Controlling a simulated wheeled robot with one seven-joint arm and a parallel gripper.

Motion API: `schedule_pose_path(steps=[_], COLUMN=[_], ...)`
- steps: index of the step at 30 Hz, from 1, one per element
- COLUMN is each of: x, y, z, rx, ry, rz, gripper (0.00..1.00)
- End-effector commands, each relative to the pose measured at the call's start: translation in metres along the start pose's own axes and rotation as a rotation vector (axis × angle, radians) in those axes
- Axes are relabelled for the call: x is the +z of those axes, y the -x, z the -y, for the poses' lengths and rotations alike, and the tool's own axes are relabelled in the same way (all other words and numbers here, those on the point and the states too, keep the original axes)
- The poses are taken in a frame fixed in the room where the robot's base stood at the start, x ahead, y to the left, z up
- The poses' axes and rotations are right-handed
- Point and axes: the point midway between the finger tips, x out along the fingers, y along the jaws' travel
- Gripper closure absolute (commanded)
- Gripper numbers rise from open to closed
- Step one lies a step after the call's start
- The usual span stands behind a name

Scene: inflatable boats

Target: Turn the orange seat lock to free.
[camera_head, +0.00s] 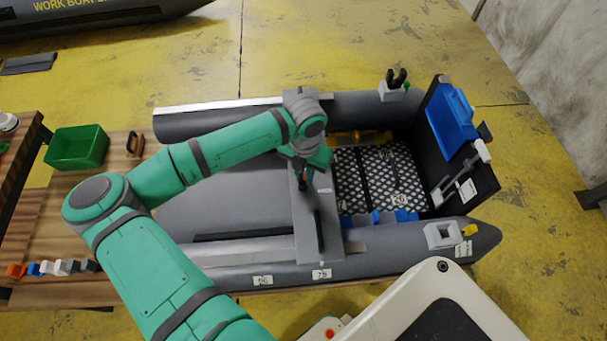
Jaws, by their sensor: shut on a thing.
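The grey inflatable boat (220,262) lies across the middle of the view. A grey bench seat (309,232) spans it from side to side. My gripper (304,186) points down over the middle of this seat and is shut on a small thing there. This appears to be the orange seat lock, but the fingers and wrist hide nearly all of it. Which way the lock is turned cannot be told.
A black-and-white netted floor area (365,178) lies right of the seat. A blue part (452,118) is on the dark transom (478,178). A green bin (76,147) and several small coloured blocks (60,267) sit on the wooden table at left.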

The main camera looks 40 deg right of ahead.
Motion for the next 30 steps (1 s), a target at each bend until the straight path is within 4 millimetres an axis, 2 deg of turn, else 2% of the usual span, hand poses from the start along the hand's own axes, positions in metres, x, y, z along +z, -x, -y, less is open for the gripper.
schedule_pose_path(steps=[18,30], x=[-0.0022,-0.0043], y=[0.001,0.0012], z=[0.0063,0.0091], rx=[0.002,0.002], ry=[-0.587,-0.902], rz=[-0.001,0.0], gripper=[1.0,1.0])
